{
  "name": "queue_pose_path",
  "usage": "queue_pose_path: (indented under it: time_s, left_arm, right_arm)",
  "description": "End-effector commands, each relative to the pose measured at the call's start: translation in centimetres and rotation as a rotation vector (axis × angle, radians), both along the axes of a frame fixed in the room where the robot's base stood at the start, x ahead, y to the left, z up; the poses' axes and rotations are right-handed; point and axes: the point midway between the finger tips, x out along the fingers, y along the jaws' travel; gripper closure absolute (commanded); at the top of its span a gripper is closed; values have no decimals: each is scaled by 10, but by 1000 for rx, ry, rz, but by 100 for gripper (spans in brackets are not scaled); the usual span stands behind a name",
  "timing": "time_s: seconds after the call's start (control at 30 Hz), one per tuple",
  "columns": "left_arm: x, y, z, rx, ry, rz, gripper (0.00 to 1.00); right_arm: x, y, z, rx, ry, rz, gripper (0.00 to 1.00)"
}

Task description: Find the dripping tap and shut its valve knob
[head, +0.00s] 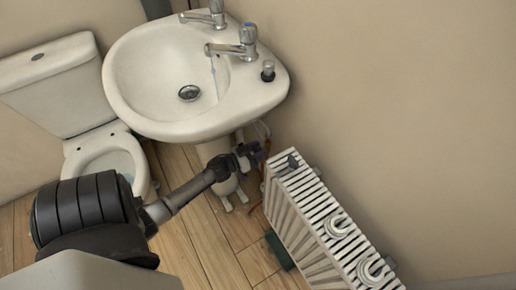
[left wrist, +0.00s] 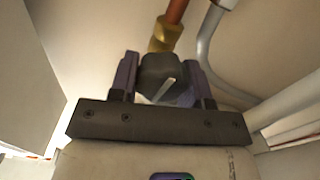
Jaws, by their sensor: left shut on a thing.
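The white basin (head: 165,62) carries two chrome taps. A thin bluish streak of water (head: 214,78) hangs below the spout of the nearer tap (head: 238,45); no water shows under the farther tap (head: 210,14). My left gripper (head: 257,152) reaches under the basin, beside its pedestal. In the left wrist view its two fingers (left wrist: 160,78) are shut on a dark valve knob (left wrist: 162,72) with a pale mark. Behind the knob are a brass fitting (left wrist: 162,36) and a copper pipe. The knob is hard to make out in the head view. My right gripper is not in view.
A ribbed white radiator (head: 310,215) stands right of my left gripper. A white toilet (head: 105,160) stands left of the basin. A small dark object (head: 268,71) sits on the basin's rim. A grey curved pipe (left wrist: 204,45) runs right of the knob.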

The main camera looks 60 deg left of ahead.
Motion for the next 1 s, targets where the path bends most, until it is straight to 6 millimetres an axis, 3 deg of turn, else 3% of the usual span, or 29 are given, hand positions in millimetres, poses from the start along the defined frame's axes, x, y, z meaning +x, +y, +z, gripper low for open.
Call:
queue_pose_path:
  time_s: [0.4,1.0]
  left_arm:
    - [0,-2,2,380,19,2,80]
    - [0,-4,-1,951,43,2,80]
  right_arm:
    - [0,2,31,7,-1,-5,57]
    - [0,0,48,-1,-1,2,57]
